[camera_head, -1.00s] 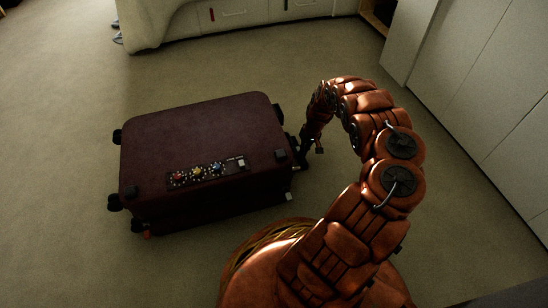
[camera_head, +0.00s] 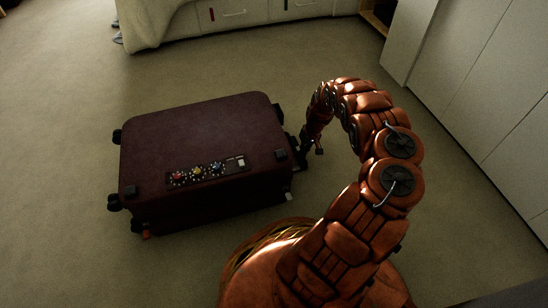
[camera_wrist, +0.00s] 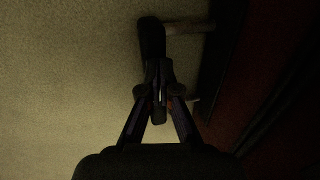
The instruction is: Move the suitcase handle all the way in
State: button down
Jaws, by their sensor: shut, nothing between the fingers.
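A dark maroon suitcase (camera_head: 205,140) lies flat on the carpet in the head view, and its dark side fills the right of the wrist view (camera_wrist: 270,110). In the wrist view its handle is a dark bar (camera_wrist: 152,40), joined to the suitcase by a light rod (camera_wrist: 185,27); part of a second rod shows lower down. A gap separates bar and suitcase. My gripper (camera_wrist: 162,72) is shut, its fingertips over the bar, with nothing gripped between them. Whether they touch it is unclear. In the head view my gripper (camera_head: 306,143) is beside the suitcase's right end, where the handle is hard to make out.
A draped bed (camera_head: 155,22) stands at the back, and white cabinets (camera_head: 490,90) line the right. Open carpet (camera_head: 60,110) lies left of the suitcase.

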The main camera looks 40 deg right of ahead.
jog(key=shift+f, duration=0.5)
dwell(0.3)
jog(key=shift+w+a+p, duration=0.25)
jog(key=shift+a+p, duration=0.25)
jog(key=shift+a, duration=0.2)
jog(key=shift+w+a+p, duration=0.25)
jog(key=shift+a+p, duration=0.2)
jog(key=shift+a, duration=0.25)
notch_tip(320, 180, up, 6)
jog(key=p, duration=0.6)
jog(key=shift+p, duration=0.35)
